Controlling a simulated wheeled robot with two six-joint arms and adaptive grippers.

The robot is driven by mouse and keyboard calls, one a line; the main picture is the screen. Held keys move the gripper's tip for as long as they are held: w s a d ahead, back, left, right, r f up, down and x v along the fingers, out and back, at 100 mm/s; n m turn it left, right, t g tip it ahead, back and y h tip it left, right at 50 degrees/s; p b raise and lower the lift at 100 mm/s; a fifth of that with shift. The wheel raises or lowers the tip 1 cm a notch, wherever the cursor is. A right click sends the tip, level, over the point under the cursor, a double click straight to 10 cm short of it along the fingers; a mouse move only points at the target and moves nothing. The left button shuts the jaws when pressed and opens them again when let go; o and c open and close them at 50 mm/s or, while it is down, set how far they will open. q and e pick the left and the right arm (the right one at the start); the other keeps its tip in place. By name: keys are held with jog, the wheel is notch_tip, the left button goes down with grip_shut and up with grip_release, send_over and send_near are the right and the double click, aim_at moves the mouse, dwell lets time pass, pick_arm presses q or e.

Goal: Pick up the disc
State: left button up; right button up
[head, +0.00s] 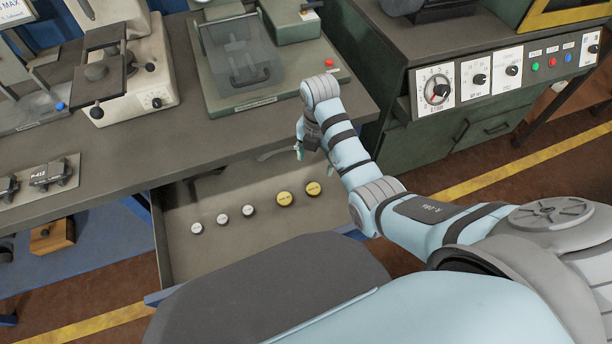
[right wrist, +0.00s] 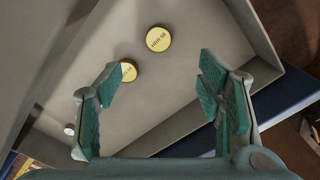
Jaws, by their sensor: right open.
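An open drawer (head: 180,250) under the workbench holds a row of discs. Two are yellow: one on the right (head: 313,188) and one beside it (head: 285,199). Three smaller white discs lie to their left, at the near end (head: 197,228), the middle (head: 222,219) and nearest the yellow ones (head: 248,210). My right gripper (head: 309,150) is over the drawer's far right part, above the discs, open and empty. In the right wrist view one yellow disc (right wrist: 158,39) lies beyond the open fingers; the other (right wrist: 128,71) is partly behind the left finger. My left gripper is out of view.
The grey workbench top (head: 130,170) overhangs the drawer's back. On it stand a green-grey machine (head: 215,90), a cream machine (head: 135,80) and small metal parts (head: 48,175) at the left. A green control cabinet (head: 425,140) stands at the right.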

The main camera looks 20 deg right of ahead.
jog(key=b, duration=0.3)
send_over(313, 189)
jog(key=f, duration=0.5)
jog(key=s+f, duration=0.1)
jog(key=f, duration=0.1)
jog(key=shift+d+f, duration=0.35)
jog(key=shift+f, duration=0.05)
jog(key=f+b, duration=0.1)
jog(key=f, duration=0.1)
jog(key=f+b, duration=0.1)
jog(key=f, duration=0.1)
jog(key=w+f+b, duration=0.1)
jog(key=f, duration=0.1)
jog(key=shift+a+f+b, duration=0.1)
jog(key=shift+a+b, duration=0.2)
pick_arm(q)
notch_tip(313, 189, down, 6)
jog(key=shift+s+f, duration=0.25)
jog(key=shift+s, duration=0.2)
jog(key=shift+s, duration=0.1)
pick_arm(e)
jog(key=c, duration=1.4)
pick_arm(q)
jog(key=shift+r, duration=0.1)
pick_arm(e)
jog(key=shift+r, duration=0.25)
